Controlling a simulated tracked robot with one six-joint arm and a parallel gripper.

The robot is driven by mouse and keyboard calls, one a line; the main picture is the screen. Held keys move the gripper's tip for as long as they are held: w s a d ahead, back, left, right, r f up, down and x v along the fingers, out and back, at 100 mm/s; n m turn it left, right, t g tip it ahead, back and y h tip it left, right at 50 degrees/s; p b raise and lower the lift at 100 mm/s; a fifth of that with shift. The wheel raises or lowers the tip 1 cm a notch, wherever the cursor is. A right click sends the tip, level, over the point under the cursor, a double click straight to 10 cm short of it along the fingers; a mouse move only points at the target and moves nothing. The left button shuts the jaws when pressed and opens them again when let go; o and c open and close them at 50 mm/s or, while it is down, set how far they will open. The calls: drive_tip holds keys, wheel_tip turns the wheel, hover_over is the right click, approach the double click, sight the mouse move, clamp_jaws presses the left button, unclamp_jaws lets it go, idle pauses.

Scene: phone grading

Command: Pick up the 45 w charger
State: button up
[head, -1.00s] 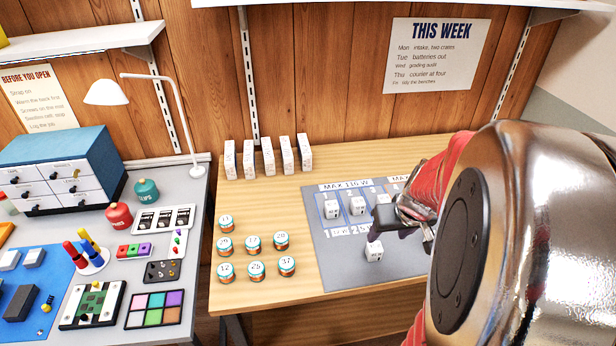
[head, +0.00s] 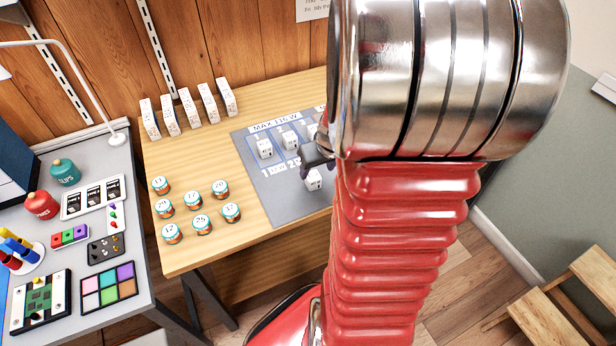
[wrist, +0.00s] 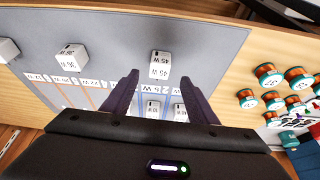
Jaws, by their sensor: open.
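The 45 w charger (wrist: 160,65) is a white block in the wrist view, its label small but seeming to read 45 W. It stands on the grey mat, just beyond and between my fingertips, touching neither as far as I can see. It appears to be the white block (head: 313,181) at the mat's front in the head view. My gripper (wrist: 160,78) is open and empty, its dark jaws either side of the charger's line. In the head view my gripper (head: 318,154) is partly hidden behind my arm.
Other white blocks (head: 264,148) stand in the marked slots of the grey mat (head: 290,205). Another labelled block (wrist: 71,57) stands left in the wrist view. Several numbered tins (head: 192,200) stand left of the mat. White boxes (head: 188,108) line the back.

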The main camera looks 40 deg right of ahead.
sight(314, 177)
drive_tip(key=shift+x, duration=1.3)
drive_tip(key=shift+w+f, duration=0.1)
drive_tip(key=shift+f, duration=0.05)
drive_tip(key=shift+x, duration=2.45)
drive_tip(key=c, duration=1.2)
drive_tip(key=shift+o, duration=0.2)
drive_tip(key=shift+r, duration=5)
